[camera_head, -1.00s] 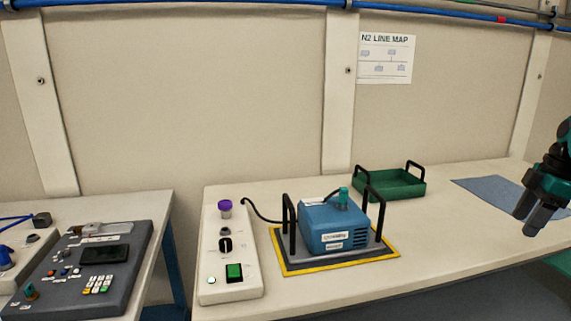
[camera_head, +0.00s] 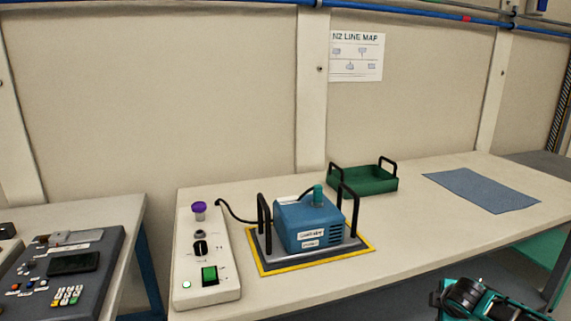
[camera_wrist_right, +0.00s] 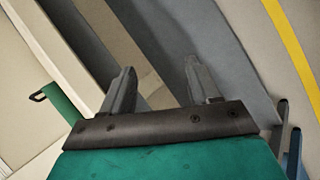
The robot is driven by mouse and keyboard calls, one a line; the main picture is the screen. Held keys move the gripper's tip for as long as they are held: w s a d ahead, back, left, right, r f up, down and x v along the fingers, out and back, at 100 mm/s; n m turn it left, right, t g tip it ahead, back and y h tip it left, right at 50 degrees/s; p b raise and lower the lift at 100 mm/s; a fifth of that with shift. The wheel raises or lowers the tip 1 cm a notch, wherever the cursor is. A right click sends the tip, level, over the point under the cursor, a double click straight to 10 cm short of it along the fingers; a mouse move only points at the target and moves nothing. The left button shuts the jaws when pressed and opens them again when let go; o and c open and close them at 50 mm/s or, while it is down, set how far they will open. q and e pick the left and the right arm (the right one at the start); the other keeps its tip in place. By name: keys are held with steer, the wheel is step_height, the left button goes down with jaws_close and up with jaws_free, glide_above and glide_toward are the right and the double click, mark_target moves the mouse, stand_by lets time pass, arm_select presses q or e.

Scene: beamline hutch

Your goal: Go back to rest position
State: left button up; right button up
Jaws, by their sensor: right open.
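My right arm (camera_head: 480,300) shows as a teal and black part at the lower right of the head view, below the table's front edge. Its jaws cannot be made out there. In the right wrist view my right gripper (camera_wrist_right: 161,75) has its two grey fingers apart, with nothing between them. Beyond the fingers are grey and beige surfaces. My left gripper is not in view.
The table (camera_head: 420,215) holds a white control box (camera_head: 205,255), a blue pump-like unit (camera_head: 308,222) on a yellow-edged mat (camera_head: 310,263), a green tray (camera_head: 365,182) and a blue-grey mat (camera_head: 482,188). A dark console (camera_head: 65,265) stands at left.

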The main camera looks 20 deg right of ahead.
steer(key=s+a+f+t+y, duration=0.15)
steer(key=s+a+y, duration=0.25)
steer(key=s+a, duration=0.5)
steer(key=s+a+f+t+y, duration=0.1)
steer(key=s+a+t+y, duration=0.3)
steer(key=a, duration=0.9)
arm_select(q)
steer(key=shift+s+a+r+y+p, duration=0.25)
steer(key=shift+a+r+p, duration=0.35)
steer(key=shift+p, duration=0.75)
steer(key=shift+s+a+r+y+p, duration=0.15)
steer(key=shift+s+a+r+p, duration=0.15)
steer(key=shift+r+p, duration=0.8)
arm_select(e)
steer(key=s+a+r+m, duration=0.2)
steer(key=a+m, duration=0.6)
steer(key=a, duration=0.6)
steer(key=shift+g+h, duration=0.4)
steer(key=shift+g, duration=0.05)
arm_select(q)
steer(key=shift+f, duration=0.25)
arm_select(e)
steer(key=shift+s+a, duration=0.1)
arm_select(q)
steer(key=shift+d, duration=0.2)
